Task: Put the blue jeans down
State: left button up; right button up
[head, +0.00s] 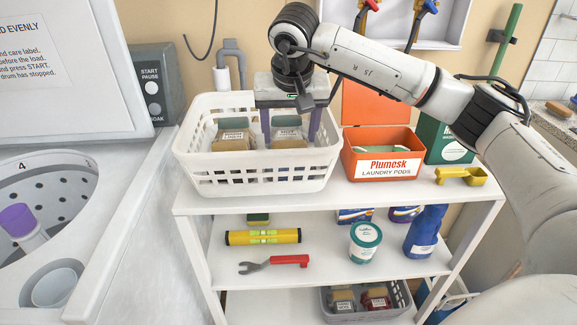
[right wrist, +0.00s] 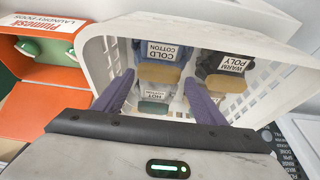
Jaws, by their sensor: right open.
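My right gripper (head: 290,135) is open and points down into the white laundry basket (head: 255,180) on the top shelf. Its purple fingers (right wrist: 158,95) are apart inside the basket, and I see nothing gripped between them. Small folded bundles lie in the basket. In the right wrist view, one dark blue-grey bundle (right wrist: 150,75) has a COLD COTTON label, and a dark grey one (right wrist: 210,62) has a WARM POLY label. A third label, partly hidden, shows between the fingers. I cannot tell for certain which bundle is the blue jeans. My left gripper is not in view.
An orange laundry pods box (head: 385,165) stands right of the basket, with a yellow scoop (head: 462,176) and a green box beside it. The washer (head: 75,190) is at left. Lower shelves hold a level, a tub, a blue bottle and a grey tote (head: 365,315).

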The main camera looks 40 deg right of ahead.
aim_at(290, 147)
jog(key=x, duration=0.4)
jog(key=shift+s+f, duration=0.15)
jog(key=shift+f, duration=0.05)
grip_shut()
jog(key=shift+r, duration=0.15)
